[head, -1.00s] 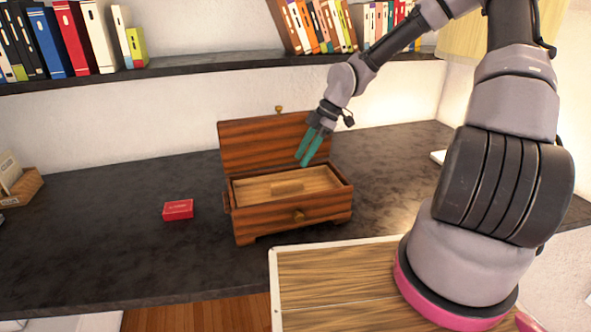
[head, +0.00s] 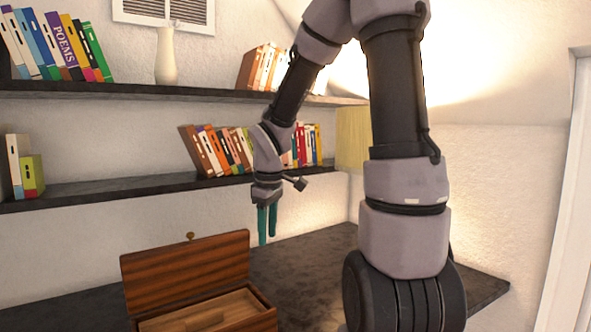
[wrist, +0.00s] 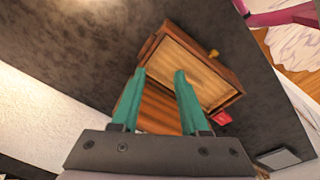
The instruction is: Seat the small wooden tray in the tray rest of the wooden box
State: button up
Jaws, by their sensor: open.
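The wooden box (head: 185,272) stands on the dark desk with its striped lid open, cut off by the bottom of the head view. The pale small wooden tray (head: 228,308), with a raised bar in its middle, lies inside the box opening. Whether it sits fully down in the rest I cannot tell. The wrist view shows the box (wrist: 226,98) and the pale tray (wrist: 192,70) beyond my fingers.
A small red box (wrist: 222,117) lies on the desk beside the wooden box. Shelves with books (head: 215,150) run along the wall behind my arm. The dark desk (head: 310,262) is clear right of the wooden box.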

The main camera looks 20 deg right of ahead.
jog(key=s+d+r+m+t+y, duration=0.1)
jog(key=s+r+m+t, duration=0.2)
jog(key=s+r+m, duration=0.3)
jog(key=s+d+r+m+t+y, duration=0.1)
jog(key=s+r+m+t, duration=0.1)
jog(key=s+r+m, duration=0.4)
notch_tip(320, 180, up, 5)
jog(key=shift+s+d+r+t, duration=0.1)
jog(key=shift+s+d+t, duration=0.05)
jog(key=shift+s+t, duration=0.2)
jog(key=shift+w, duration=0.1)
